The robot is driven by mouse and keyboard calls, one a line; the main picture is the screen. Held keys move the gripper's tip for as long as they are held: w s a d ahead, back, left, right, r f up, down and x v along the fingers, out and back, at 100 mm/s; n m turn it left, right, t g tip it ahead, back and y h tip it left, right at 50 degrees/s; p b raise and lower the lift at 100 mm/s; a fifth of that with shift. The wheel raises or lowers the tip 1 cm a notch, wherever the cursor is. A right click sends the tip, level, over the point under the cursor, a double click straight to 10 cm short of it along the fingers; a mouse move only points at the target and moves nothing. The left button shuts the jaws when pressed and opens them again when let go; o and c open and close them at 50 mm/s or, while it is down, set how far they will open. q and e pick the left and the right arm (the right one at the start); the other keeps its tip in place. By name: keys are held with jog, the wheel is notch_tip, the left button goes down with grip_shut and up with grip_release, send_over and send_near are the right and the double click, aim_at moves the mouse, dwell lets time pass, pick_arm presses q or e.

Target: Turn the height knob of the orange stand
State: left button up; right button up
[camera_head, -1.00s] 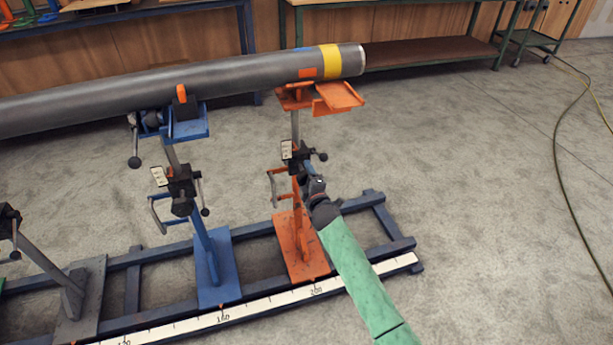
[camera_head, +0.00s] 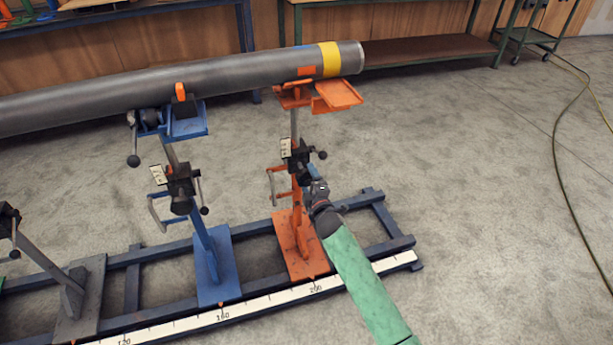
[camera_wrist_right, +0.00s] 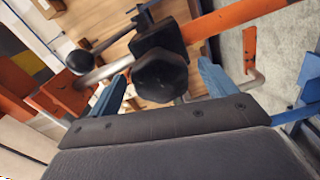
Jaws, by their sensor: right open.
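The orange stand (camera_head: 298,228) stands under the right end of the grey pipe (camera_head: 220,83). Its black clamp block (camera_head: 298,157) sits on the post, with a ball-ended lever on the right. In the right wrist view a black lobed knob (camera_wrist_right: 160,78) faces my right gripper (camera_wrist_right: 158,86). The gripper's blue fingers are apart, one on each side of the knob, with gaps showing. In the head view the right gripper (camera_head: 313,174) is just below and right of the clamp block; the knob cannot be made out there. My left gripper is not in view.
A blue stand (camera_head: 210,255) and a grey stand (camera_head: 82,290) stand left of the orange one on a blue base frame (camera_head: 392,245) with a white scale strip (camera_head: 270,305). A crank handle (camera_head: 275,185) juts left from the orange post. Floor to the right is clear except a hose (camera_head: 555,150).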

aim_at(303, 171)
jog(key=shift+v, duration=2.1)
jog(key=m, duration=0.2)
jog(key=m+b, duration=0.1)
jog(key=shift+w+a+m, duration=0.2)
jog(key=shift+m, duration=0.2)
jog(key=m, duration=0.4)
jog(key=shift+w+a+b, duration=0.15)
jog(key=shift+w+b, duration=0.05)
jog(key=shift+b, duration=0.15)
jog(key=m, duration=0.3)
jog(key=m+b, duration=0.1)
jog(key=m, duration=0.2)
jog(key=shift+w+a+r+m, duration=0.15)
jog(key=shift+w+m, duration=0.1)
jog(key=shift+m, duration=0.15)
jog(key=shift+w+a, duration=0.1)
jog(key=shift+w, duration=0.2)
jog(key=shift+x, duration=3.55)
jog(key=shift+c, duration=0.2)
jog(key=c, duration=0.9)
